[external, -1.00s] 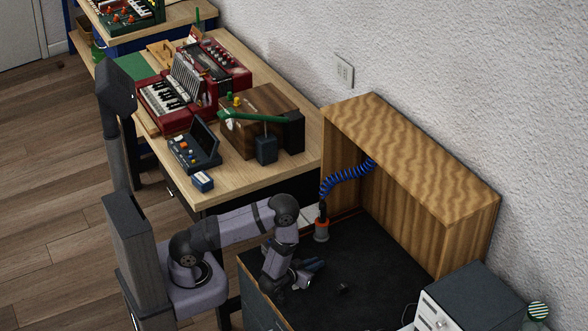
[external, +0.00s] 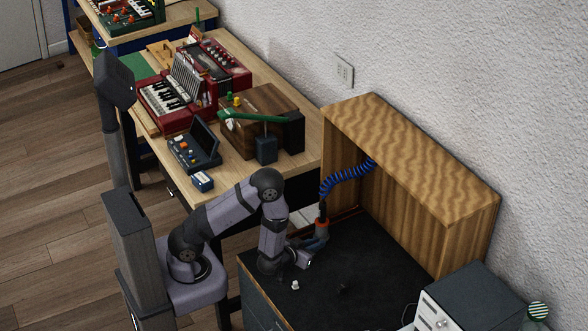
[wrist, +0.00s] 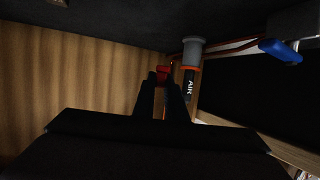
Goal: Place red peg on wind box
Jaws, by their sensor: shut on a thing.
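My gripper (wrist: 165,78) is shut on a small red peg (wrist: 163,73), which shows at the fingertips in the wrist view. In the external view my gripper (external: 318,242) is above the dark worktop, close to the orange-collared end of the air tool; the peg cannot be made out there. Nothing in view is labelled as the wind box. A large wood-grain box (external: 420,180), open at the front, stands at the back of the dark worktop, and a smaller brown wooden box (external: 270,104) with a green bar stands on the bench. I cannot tell which is the wind box.
An air tool marked AIR (wrist: 188,85) stands just right of the fingertips, with a blue coiled hose (external: 345,176) above it. A small white piece (external: 295,285) and a dark piece (external: 343,288) lie on the worktop. A grey unit (external: 470,305) stands at right.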

